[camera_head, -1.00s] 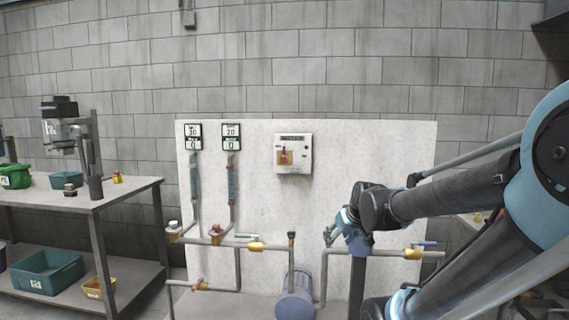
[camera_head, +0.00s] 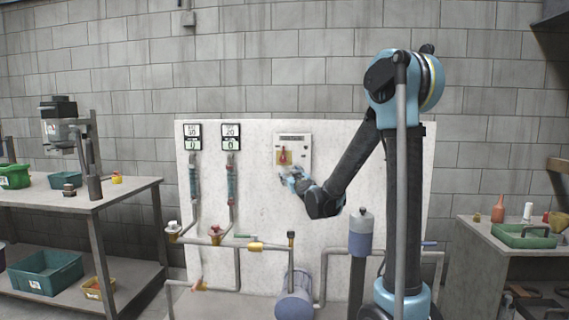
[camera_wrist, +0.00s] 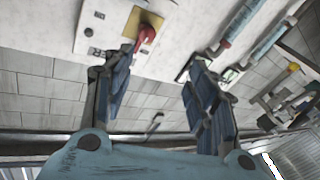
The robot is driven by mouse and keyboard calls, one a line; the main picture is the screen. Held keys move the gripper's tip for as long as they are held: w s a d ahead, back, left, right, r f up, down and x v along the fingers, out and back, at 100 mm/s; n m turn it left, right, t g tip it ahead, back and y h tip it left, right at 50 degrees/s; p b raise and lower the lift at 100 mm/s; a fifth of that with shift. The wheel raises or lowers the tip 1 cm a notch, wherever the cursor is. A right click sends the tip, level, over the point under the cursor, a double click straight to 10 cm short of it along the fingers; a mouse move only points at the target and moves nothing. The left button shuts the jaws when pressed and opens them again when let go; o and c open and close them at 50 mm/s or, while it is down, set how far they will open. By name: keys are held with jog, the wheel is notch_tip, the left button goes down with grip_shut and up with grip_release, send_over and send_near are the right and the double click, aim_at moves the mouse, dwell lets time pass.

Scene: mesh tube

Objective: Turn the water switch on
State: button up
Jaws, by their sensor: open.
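The water switch is a red handle (camera_head: 283,155) on a yellow plate, set in a pale control box (camera_head: 306,142) on the white panel. In the wrist view the red handle (camera_wrist: 146,36) shows at upper middle, just beyond the left finger's tip. My gripper (camera_head: 290,177) is just below the box in the head view, close to its lower edge. In the wrist view my gripper (camera_wrist: 162,75) has its two blue fingers spread apart with nothing between them. I cannot tell whether the left finger touches the handle.
The white panel (camera_head: 263,215) carries two gauges (camera_head: 192,137) with vertical tubes, pipes with yellow fittings and a blue-grey pump (camera_head: 295,303). A workbench (camera_head: 130,190) with a drill press stands left. A smaller table (camera_head: 480,225) with a green tray stands right.

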jog(key=w+a+m+t+h, duration=0.1)
jog(key=w+a+t, duration=0.2)
jog(key=w, duration=0.1)
jog(key=m+t+h, duration=0.2)
jog(key=m+h, duration=0.1)
jog(key=h, duration=0.1)
send_near(283, 160)
jog(key=x, duration=1.1)
jog(key=shift+c, duration=0.4)
